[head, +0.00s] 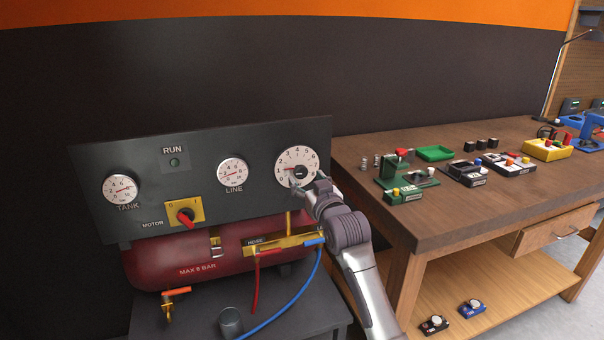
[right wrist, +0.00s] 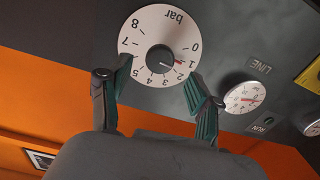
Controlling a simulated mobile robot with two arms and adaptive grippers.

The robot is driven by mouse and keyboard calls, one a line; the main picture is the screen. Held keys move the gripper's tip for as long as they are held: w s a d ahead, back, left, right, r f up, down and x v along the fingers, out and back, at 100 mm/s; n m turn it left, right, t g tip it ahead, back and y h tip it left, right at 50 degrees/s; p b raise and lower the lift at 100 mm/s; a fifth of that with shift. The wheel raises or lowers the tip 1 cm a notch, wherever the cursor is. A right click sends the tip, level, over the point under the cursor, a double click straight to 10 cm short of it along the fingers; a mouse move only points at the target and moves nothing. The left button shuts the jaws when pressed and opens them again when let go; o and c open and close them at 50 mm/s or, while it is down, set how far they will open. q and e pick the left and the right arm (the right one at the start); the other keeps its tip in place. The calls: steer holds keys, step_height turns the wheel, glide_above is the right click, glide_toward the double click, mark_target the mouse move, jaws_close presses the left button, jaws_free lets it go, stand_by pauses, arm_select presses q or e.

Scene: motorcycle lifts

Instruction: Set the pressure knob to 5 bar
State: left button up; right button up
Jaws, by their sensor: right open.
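The pressure knob (right wrist: 160,58) is a round black knob at the centre of a white dial (right wrist: 148,28) marked in bar. In the right wrist view the dial appears upside down, and the knob's red pointer is close to the 1. In the head view the dial (head: 297,153) is at the right end of the dark panel, with its lower part partly hidden by my gripper. My right gripper (right wrist: 158,72) is open, its two fingers apart on either side of the knob's line. It also shows in the head view (head: 307,187). I cannot tell whether it touches the dial. My left gripper is not in view.
The panel also holds the LINE gauge (head: 232,172), the TANK gauge (head: 121,188) and a red motor switch (head: 186,216). Below are a red tank (head: 165,262) and a blue hose (head: 300,288). A wooden workbench (head: 450,225) with several devices stands to the right.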

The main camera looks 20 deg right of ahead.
mark_target(301, 172)
steer(key=shift+w+a, duration=0.1)
steer(key=shift+w, duration=1.95)
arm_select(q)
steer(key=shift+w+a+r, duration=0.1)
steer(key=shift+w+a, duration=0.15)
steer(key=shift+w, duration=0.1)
arm_select(e)
steer(key=c, duration=1.2)
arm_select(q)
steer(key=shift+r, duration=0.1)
arm_select(e)
steer(key=shift+o, duration=0.2)
arm_select(q)
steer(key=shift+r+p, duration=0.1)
steer(key=shift+p, duration=0.2)
